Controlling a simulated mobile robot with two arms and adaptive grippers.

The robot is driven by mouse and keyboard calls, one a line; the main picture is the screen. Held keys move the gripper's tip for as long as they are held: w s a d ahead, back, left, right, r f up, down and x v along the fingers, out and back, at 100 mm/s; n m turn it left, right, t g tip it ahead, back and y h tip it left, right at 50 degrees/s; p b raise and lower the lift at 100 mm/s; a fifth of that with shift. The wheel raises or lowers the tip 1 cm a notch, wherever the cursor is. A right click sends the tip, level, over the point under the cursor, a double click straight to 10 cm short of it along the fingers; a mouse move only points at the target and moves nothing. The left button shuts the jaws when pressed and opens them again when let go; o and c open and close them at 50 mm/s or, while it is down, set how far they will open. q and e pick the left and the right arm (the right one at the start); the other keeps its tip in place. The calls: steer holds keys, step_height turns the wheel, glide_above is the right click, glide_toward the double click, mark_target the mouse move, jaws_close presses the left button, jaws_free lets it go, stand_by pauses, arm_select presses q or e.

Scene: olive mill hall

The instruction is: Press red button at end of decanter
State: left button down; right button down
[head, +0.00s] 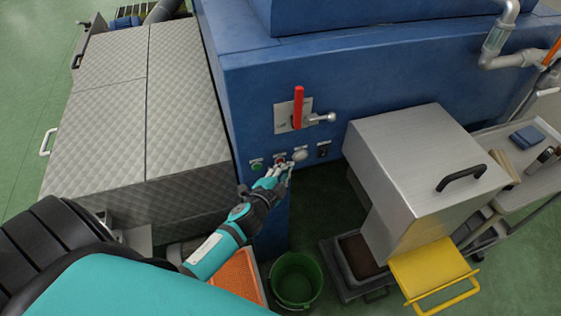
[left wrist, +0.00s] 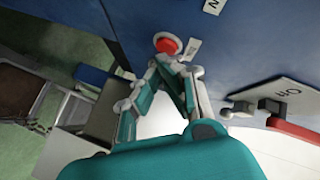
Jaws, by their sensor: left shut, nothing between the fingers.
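The blue decanter housing (head: 375,85) has a row of controls at its end. The red button (head: 280,160) sits between a green button (head: 257,165) and a pale round control (head: 300,155). In the left wrist view the red button (left wrist: 167,44) is a red cap in a pale ring. My left gripper (head: 284,170) is shut and empty, just below the red button and partly over it. In the left wrist view its fingertips (left wrist: 163,61) meet close to the button's ring; I cannot tell whether they touch. My right gripper is out of view.
A red lever (head: 298,108) on a grey plate is above the controls. A steel hopper (head: 425,165) stands to the right, with a yellow tray (head: 435,270) below. A green bucket (head: 296,280) and an orange crate (head: 238,275) stand on the floor beneath.

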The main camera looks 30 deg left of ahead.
arm_select(q)
steer(key=shift+w+a, duration=0.3)
stand_by(0.7)
steer(key=shift+s+d, duration=0.1)
steer(key=shift+s, duration=0.05)
steer(key=shift+s+d, duration=0.45)
steer(key=shift+d, duration=0.05)
stand_by(0.3)
steer(key=shift+s+d, duration=1.65)
steer(key=shift+d, duration=0.25)
steer(key=shift+f, duration=0.1)
